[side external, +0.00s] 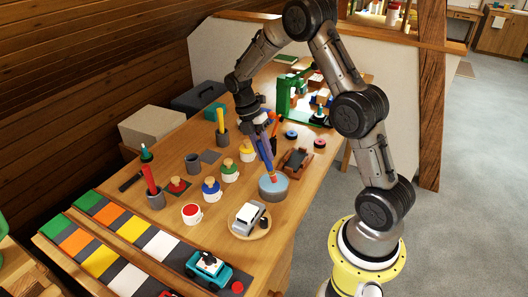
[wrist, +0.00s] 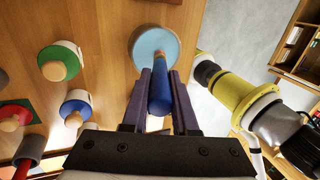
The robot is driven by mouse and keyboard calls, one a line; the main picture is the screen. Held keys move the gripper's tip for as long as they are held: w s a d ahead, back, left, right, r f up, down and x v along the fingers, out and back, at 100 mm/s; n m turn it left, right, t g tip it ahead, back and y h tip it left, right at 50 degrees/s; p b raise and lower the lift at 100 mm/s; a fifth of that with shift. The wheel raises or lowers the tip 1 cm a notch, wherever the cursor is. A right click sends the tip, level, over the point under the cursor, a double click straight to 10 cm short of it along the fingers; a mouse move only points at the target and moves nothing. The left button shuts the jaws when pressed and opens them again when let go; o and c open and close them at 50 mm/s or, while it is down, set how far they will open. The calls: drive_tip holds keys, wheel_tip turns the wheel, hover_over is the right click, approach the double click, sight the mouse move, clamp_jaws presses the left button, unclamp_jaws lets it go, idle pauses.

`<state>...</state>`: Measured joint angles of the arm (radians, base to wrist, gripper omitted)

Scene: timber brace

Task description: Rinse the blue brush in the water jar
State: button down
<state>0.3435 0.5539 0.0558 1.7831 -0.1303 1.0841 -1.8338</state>
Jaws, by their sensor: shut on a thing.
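My gripper (side external: 265,143) is shut on the blue brush (side external: 267,155), which points down, slightly tilted. In the wrist view my gripper (wrist: 159,80) has its dark purple fingers on both sides of the blue handle (wrist: 159,98). I cannot tell how deep the tip is.
An open red pot (side external: 192,214) is nearer. A brown wooden rest (side external: 293,162) is close right.

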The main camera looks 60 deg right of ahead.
drive_tip(key=shift+f, duration=0.65)
idle(1.6)
drive_tip(key=shift+r, duration=3.6)
